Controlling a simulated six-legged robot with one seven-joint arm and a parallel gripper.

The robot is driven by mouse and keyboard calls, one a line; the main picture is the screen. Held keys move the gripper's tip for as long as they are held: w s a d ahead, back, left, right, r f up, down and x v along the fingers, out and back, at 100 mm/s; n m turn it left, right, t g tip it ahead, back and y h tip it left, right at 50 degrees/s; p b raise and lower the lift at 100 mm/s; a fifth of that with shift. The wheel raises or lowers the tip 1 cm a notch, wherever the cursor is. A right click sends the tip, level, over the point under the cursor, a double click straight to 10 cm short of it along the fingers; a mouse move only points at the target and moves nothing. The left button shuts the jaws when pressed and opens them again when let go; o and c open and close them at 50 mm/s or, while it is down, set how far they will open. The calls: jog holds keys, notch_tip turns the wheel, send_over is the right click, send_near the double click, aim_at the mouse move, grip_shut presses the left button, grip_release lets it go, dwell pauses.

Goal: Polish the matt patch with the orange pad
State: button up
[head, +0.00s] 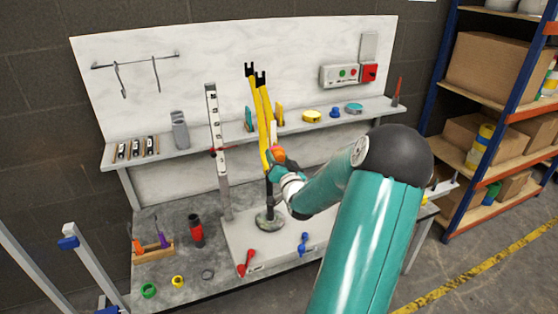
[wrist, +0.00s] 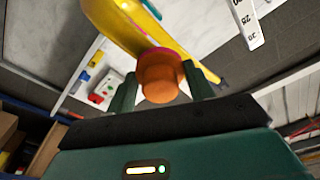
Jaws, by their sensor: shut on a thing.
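The orange pad (wrist: 160,80) is a round, stepped piece between the two dark fingers of my gripper (wrist: 160,88), which is shut on it. In the wrist view its far end meets or overlaps the yellow frame (wrist: 125,28); I cannot tell whether they touch. In the head view the orange pad (head: 279,153) shows small beside the yellow frame (head: 261,115), a fork-like part standing upright on a dark stand (head: 270,219). My gripper (head: 277,165) is to the right of the frame's lower part. I cannot make out the matt patch; the pad may hide it.
A white measuring post (head: 215,130) stands left of the frame. The back shelf (head: 180,148) carries bottles, tins and small tools. Red (head: 246,262) and blue (head: 303,243) clamp handles lie at the base plate's front. A red-black tool (head: 196,230) stands at left.

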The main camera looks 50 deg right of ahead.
aim_at(273, 119)
jog(key=shift+w+d, duration=0.2)
jog(key=shift+w, duration=0.1)
jog(key=shift+s+a+r, duration=0.1)
jog(key=shift+r, duration=1.8)
jog(key=shift+w+r, duration=0.15)
jog(key=shift+r, duration=1.75)
jog(key=shift+w+r, duration=0.1)
jog(key=shift+r, duration=1.8)
jog(key=shift+s+f, duration=0.15)
jog(key=shift+f, duration=5.6)
jog(key=shift+s, duration=0.1)
jog(key=shift+r+v, duration=0.15)
jog(key=shift+v, duration=1.3)
jog(key=shift+r+v, duration=0.2)
jog(key=shift+v, duration=1.2)
jog(key=shift+s, duration=0.25)
